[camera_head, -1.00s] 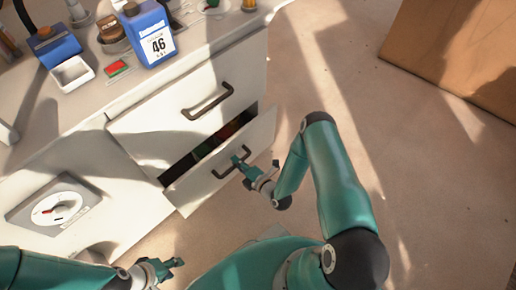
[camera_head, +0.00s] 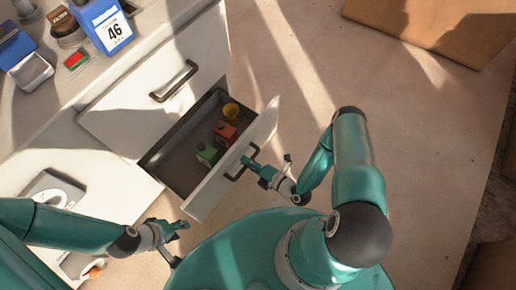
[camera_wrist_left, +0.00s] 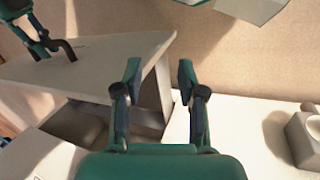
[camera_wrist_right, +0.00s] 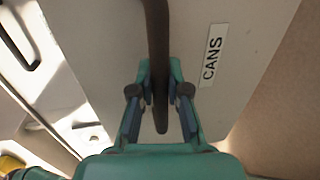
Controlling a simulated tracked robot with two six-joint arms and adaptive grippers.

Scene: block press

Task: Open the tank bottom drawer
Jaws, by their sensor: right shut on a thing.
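The bottom drawer (camera_head: 205,199) of the white cabinet stands well open, with a yellow, a red and a green item (camera_head: 207,153) inside. My right gripper (camera_head: 252,160) is shut on the drawer's dark handle (camera_head: 236,176). In the right wrist view the handle (camera_wrist_right: 158,60) passes between the fingers (camera_wrist_right: 160,98), and a label reading "CANS" (camera_wrist_right: 212,55) is on the drawer front. My left gripper (camera_head: 184,226) is open and empty, in front of the cabinet near the drawer's lower left corner. It also shows open in the left wrist view (camera_wrist_left: 160,75).
The closed upper drawer has a dark handle (camera_head: 174,81). On the counter are a blue container marked 46 (camera_head: 103,25), a white open box (camera_head: 31,72) and other small items. A brown box (camera_head: 440,22) stands at the upper right. The floor (camera_head: 300,60) between is clear.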

